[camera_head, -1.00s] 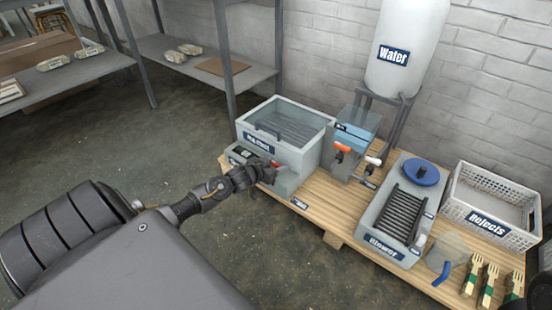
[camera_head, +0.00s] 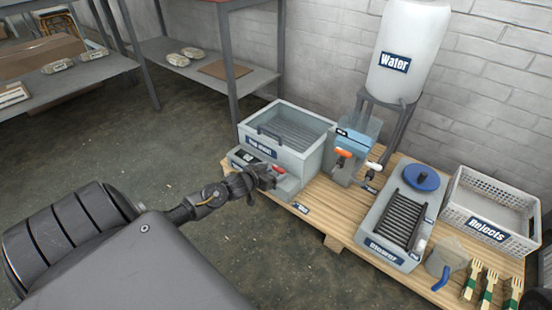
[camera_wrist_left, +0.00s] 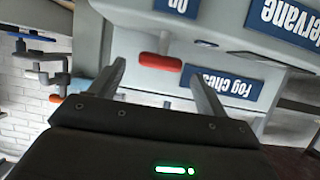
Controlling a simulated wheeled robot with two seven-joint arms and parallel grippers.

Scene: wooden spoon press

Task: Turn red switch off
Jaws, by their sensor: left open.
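The red switch (camera_head: 279,169) is a small red lever on the front ledge of the grey machine labelled "Fog chest" (camera_head: 300,161), on the wooden pallet. My left gripper (camera_head: 268,179) is right beside it on its near side. In the left wrist view, which is upside down, the red switch (camera_wrist_left: 160,61) sticks out on a short stem. My left gripper (camera_wrist_left: 154,69) is open and empty there, with the red switch between the fingertips in the picture. I cannot tell whether a finger touches it. My right gripper does not show.
A blue box (camera_head: 352,150) with orange and white handles stands to the right. Beyond it are the grey blower (camera_head: 366,230) and the white Rejects crate (camera_head: 488,236). A white water tank (camera_head: 408,50) stands behind. Metal shelves are at the back left.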

